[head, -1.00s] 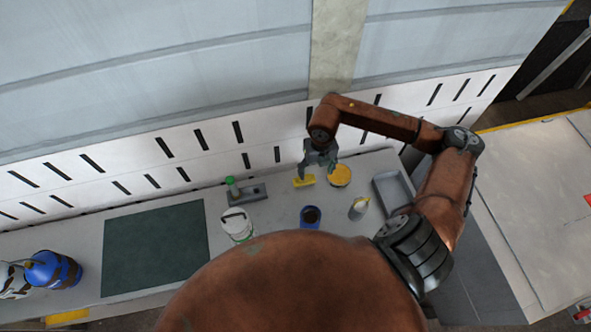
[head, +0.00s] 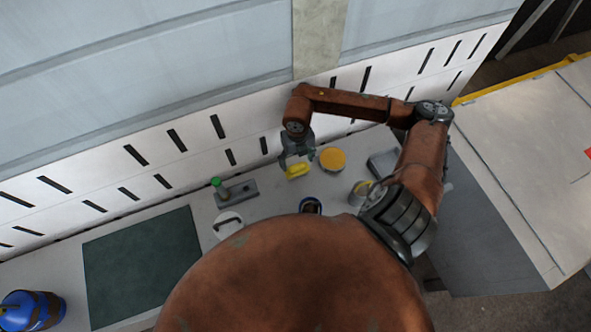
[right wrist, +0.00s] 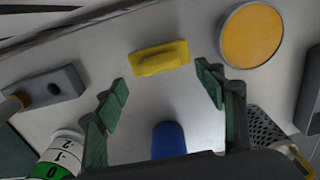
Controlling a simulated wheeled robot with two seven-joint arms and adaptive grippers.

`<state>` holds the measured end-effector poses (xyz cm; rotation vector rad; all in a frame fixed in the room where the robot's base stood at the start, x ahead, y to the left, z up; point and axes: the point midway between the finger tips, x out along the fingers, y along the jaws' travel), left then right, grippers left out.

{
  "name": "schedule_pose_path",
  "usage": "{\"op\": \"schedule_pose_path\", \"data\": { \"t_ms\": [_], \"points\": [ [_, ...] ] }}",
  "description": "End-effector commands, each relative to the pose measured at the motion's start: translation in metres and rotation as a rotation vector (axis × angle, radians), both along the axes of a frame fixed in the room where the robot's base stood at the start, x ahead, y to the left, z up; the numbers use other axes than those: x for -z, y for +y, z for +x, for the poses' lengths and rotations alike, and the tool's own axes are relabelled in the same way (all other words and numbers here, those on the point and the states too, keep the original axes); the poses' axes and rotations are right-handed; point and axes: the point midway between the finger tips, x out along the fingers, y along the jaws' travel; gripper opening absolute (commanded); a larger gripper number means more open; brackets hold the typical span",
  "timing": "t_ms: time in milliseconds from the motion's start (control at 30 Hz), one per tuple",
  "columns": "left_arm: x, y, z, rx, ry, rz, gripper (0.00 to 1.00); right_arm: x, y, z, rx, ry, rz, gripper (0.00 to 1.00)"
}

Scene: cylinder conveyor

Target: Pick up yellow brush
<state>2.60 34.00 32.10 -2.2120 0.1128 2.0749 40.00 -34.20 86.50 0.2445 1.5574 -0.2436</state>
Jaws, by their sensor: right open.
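The yellow brush (head: 298,170) lies on the grey worktop near the back wall. In the right wrist view the yellow brush (right wrist: 160,58) lies flat, ahead of the open fingers and roughly centred between them. My right gripper (head: 297,160) is open and empty, above and close to the brush; its two green-padded fingers (right wrist: 163,88) show in the right wrist view, with a gap to the brush. My left gripper is not in view.
A round orange-topped disc (head: 332,160) lies right of the brush. A grey block with a green knob (head: 238,194), a white container (head: 228,225), a blue cup (head: 311,205), a grater (right wrist: 266,130) and a grey tray (head: 384,162) stand around. A green mat (head: 140,260) lies left.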

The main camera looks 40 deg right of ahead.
Motion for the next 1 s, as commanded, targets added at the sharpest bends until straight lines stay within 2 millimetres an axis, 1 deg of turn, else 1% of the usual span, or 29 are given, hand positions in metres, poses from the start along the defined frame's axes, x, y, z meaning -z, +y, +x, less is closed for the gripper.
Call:
{"op": "schedule_pose_path", "data": {
  "t_ms": [167,333,433,600,1000],
  "points": [
    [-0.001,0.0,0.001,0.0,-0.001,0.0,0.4,0.019,-0.001,0.002,0.001,0.002,0.002,0.64],
    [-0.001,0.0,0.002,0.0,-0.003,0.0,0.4,0.044,-0.001,0.004,-0.001,0.001,0.0,0.64],
    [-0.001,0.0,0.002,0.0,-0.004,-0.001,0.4,0.05,-0.001,0.005,-0.002,0.0,0.0,0.64],
    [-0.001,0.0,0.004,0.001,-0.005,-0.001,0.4,0.05,-0.001,0.005,-0.004,-0.001,0.0,0.64],
    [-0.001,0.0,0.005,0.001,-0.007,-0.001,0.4,0.049,-0.001,0.005,-0.004,-0.001,0.0,0.36]
  ]
}}
